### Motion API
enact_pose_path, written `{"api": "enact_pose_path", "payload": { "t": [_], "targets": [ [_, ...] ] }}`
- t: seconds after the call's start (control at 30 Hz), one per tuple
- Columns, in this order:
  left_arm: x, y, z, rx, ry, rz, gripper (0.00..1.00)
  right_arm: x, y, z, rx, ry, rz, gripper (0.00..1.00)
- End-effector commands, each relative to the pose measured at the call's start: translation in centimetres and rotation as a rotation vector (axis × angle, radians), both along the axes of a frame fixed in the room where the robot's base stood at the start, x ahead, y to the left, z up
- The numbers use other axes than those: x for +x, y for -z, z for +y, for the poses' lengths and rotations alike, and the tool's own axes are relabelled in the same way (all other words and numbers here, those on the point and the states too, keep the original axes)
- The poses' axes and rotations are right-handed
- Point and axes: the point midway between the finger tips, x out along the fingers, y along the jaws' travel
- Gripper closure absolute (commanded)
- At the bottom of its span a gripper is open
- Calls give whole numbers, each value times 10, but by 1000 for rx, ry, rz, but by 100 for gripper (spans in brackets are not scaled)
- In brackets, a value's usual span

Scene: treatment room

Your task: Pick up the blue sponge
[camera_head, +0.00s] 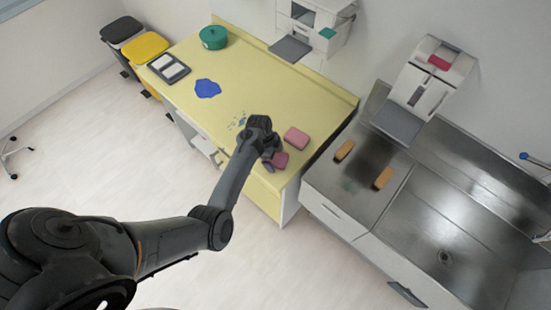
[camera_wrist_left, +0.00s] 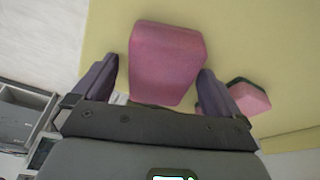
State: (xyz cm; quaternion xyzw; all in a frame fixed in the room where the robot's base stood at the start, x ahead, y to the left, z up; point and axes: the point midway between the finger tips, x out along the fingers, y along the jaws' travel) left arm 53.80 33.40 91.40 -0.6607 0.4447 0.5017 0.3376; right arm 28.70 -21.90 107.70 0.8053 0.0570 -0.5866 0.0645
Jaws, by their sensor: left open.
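My left gripper (camera_head: 271,162) is at the front right end of the yellow counter, its fingers open around a pink sponge (camera_head: 280,160). In the left wrist view the gripper (camera_wrist_left: 158,70) has one finger on each side of this pink sponge (camera_wrist_left: 166,60); I cannot tell if they touch it. A second pink sponge (camera_head: 297,138) lies just beside the gripper; it shows in the left wrist view with a dark side (camera_wrist_left: 250,97). No clearly blue sponge shows. A flat, irregular blue patch (camera_head: 207,88) lies farther back on the counter. My right gripper is not in view.
The yellow counter (camera_head: 240,68) also holds a green pot (camera_head: 213,37) and a dark tray (camera_head: 168,68). Two orange sponges (camera_head: 344,150) (camera_head: 383,178) lie on the steel sink top (camera_head: 330,180) to the right. Wall dispensers (camera_head: 425,85) hang above. The counter's middle is mostly clear.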

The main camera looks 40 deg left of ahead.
Motion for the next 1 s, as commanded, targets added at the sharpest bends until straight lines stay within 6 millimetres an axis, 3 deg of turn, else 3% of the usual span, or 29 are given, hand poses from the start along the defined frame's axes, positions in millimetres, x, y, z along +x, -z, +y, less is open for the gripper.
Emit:
{"api": "enact_pose_path", "payload": {
  "t": [0.1, 0.47, 0.57, 1.0],
  "targets": [
    [0, 0, 0, 0, 0, 0, 1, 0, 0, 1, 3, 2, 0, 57],
    [0, 0, 0, 0, 0, 0, 56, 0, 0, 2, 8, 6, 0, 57],
    [0, 0, 0, 0, 0, 0, 61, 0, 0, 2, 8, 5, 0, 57],
    [1, -11, 1, 1, 0, -3, 62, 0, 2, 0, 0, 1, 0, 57]
  ]
}}
